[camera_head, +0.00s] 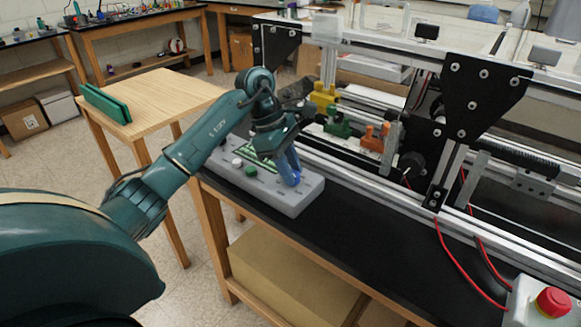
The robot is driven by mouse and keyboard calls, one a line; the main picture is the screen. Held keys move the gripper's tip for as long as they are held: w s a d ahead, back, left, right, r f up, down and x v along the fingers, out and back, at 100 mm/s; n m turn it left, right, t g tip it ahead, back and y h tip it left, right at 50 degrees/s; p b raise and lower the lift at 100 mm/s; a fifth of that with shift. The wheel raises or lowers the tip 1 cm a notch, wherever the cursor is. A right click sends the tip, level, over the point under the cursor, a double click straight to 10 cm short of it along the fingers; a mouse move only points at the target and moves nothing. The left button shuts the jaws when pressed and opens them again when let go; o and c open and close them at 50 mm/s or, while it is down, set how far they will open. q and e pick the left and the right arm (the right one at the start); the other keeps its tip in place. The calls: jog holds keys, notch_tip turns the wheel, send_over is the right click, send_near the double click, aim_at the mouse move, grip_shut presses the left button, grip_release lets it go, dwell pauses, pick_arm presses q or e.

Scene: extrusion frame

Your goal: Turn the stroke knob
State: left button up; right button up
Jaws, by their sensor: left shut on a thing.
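A grey control box (300,198) lies on the black bench top, in front of the extrusion frame. It carries a green display (262,152), a white button (237,162) and a green button (251,172). My left gripper (291,174) points down over the right part of the box. It is shut on a knob there, taken as the stroke knob; the fingers hide most of it, so its pointer and setting cannot be read. My right gripper is not in view.
The aluminium frame with black brackets (478,95) stands close behind the box. Yellow (323,97), green (338,126) and orange (375,139) parts sit inside it. A red stop button (553,302) is at lower right, with red cables nearby. Bench top right of the box is clear.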

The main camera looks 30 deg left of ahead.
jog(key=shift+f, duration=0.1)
